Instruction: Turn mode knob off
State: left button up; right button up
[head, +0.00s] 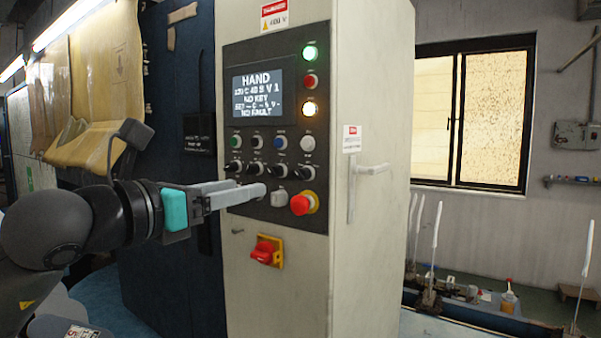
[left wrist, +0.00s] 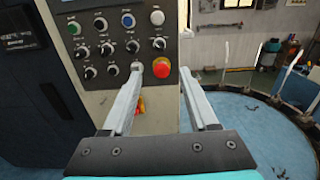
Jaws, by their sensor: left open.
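The control panel (head: 318,150) on a pale cabinet carries a row of black selector knobs (head: 256,169), also seen in the left wrist view (left wrist: 107,49). Labels are too small to read, so I cannot tell which is the mode knob. More black knobs (left wrist: 90,72) sit in the row below, hidden behind my gripper in the head view. The display (head: 258,95) reads HAND, NO KEY and NO FAULT. My left gripper (head: 256,190) is open and empty in front of the lower row. My right gripper is out of view.
The red mushroom button (head: 302,203) and a grey square piece (head: 279,198) are beside the fingertips. A red rotary switch (head: 265,250) on a yellow plate sits below. A door handle (head: 370,169) sticks out at right.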

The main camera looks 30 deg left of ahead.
aim_at(299, 174)
pick_arm(q)
jog(key=w+p, duration=0.2)
jog(key=w, duration=0.2)
jog(key=w+d+p, duration=0.1)
jog(key=w+p, duration=0.2)
jog(key=w, duration=0.2)
jog(key=w+d+p, duration=0.1)
jog(key=w+p, duration=0.2)
jog(key=w, duration=0.1)
jog(key=shift+w+r, duration=0.2)
jog(key=shift+w, duration=0.15)
jog(key=shift+w+d+f, duration=0.1)
jog(key=shift+w, duration=0.55)
grip_shut()
